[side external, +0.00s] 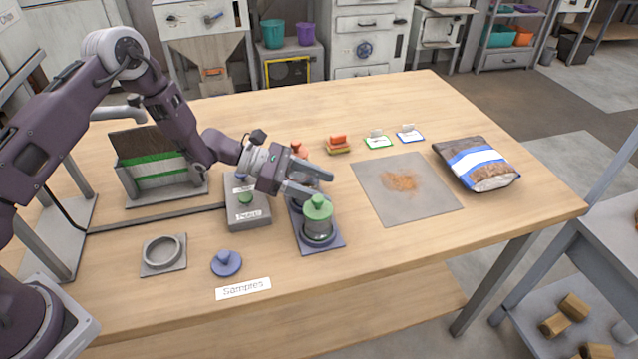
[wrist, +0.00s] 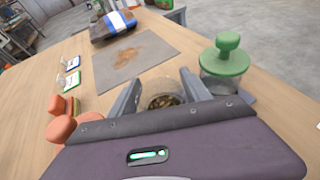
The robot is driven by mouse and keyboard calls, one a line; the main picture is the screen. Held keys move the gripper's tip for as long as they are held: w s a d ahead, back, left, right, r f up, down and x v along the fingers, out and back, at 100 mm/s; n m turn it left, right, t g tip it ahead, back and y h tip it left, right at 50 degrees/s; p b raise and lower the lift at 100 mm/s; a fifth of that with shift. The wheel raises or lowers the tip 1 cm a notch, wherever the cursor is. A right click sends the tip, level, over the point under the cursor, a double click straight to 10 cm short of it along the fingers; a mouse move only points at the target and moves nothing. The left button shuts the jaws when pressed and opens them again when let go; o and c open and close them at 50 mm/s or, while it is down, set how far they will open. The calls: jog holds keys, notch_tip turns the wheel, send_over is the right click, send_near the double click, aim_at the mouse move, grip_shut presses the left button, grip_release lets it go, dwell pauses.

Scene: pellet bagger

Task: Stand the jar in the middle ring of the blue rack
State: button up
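The blue rack (side external: 335,240) stands near the front of the bench. A green-lidded jar (side external: 318,222) sits at its front end; it also shows at right in the wrist view (wrist: 225,62). A red-lidded jar (side external: 299,149) is at its back end, partly hidden by my arm. My gripper (side external: 325,186) is over the middle of the rack. In the wrist view its fingers flank an open clear jar (wrist: 165,88) with brown pellets inside, and the jar fills the gap between them. The middle ring is hidden, so I cannot tell whether the jar rests in it.
A blue lid (side external: 226,262) and an empty grey ring stand (side external: 163,253) lie at front left. A grey scale (side external: 248,211) stands just left of the rack. A grey mat (side external: 405,200) with brown crumbs and a pellet bag (side external: 477,163) lie to the right.

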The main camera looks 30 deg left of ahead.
jog(key=shift+a+r, duration=0.15)
jog(key=shift+r, duration=0.1)
jog(key=v, duration=0.7)
jog(key=s+d+r+m+g+y, duration=0.2)
jog(key=s+r+m, duration=0.5)
jog(key=s+r, duration=0.2)
jog(key=s+d+r+m+g+y, duration=0.2)
jog(key=s+r+m+g+y, duration=0.1)
jog(key=s+r+m, duration=0.55)
jog(key=s+a+r+m+t+y, duration=0.2)
jog(key=s+a, duration=0.3)
jog(key=s, duration=0.3)
jog(key=s+a+r+m+t+y, duration=0.2)
jog(key=s+a+m+y, duration=0.3)
jog(key=s, duration=0.3)
jog(key=shift+s+a+t, duration=0.3)
jog(key=shift+a+t, duration=0.1)
jog(key=shift+t, duration=0.3)
